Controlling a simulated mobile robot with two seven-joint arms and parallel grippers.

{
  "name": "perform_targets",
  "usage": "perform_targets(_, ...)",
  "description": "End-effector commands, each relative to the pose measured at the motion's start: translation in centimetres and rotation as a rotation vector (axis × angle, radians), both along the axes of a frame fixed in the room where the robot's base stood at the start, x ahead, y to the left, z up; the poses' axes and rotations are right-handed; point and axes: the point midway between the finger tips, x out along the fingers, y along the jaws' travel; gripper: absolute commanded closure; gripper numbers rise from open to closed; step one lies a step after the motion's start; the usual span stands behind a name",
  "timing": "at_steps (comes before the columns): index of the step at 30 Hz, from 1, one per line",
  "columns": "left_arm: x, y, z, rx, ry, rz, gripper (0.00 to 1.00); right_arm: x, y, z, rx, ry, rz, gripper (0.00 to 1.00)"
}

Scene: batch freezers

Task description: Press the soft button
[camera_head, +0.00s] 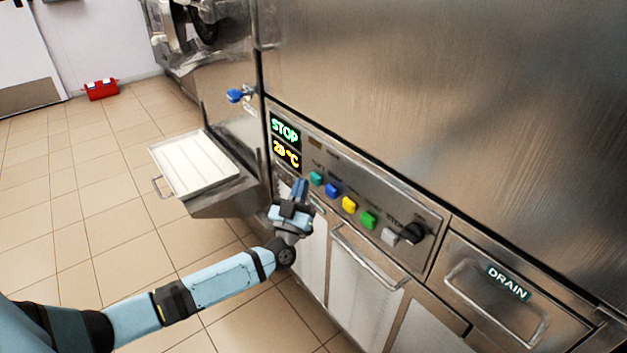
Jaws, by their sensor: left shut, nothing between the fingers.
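A control panel (428,222) on the steel freezer front carries a row of coloured buttons: teal (316,178), blue (332,190), yellow (349,204), green (368,219) and pale grey (390,236). Their labels are too small to read, so I cannot tell which is the soft one. A display (285,142) left of them reads STOP and 29 °C. My left gripper (300,188) is shut and empty, its tips just left of the teal button and below the display. I cannot tell whether it touches the panel. My right gripper is out of view.
A black knob (413,232) sits at the row's right end. Below are a bar handle (365,262) and a DRAIN drawer (478,310) with its own handle. A white tray (193,163) on a shelf juts out left of the panel.

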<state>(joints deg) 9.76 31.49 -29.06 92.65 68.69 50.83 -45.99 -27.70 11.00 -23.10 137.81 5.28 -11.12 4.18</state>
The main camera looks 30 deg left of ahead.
Motion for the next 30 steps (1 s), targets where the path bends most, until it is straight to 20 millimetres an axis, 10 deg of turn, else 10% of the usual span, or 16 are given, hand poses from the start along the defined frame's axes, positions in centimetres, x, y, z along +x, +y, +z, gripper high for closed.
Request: perform_targets(30, 0.82, -0.35, 0.00, 0.000, 0.000, 0.000, 1.00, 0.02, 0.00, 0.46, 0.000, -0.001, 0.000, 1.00)
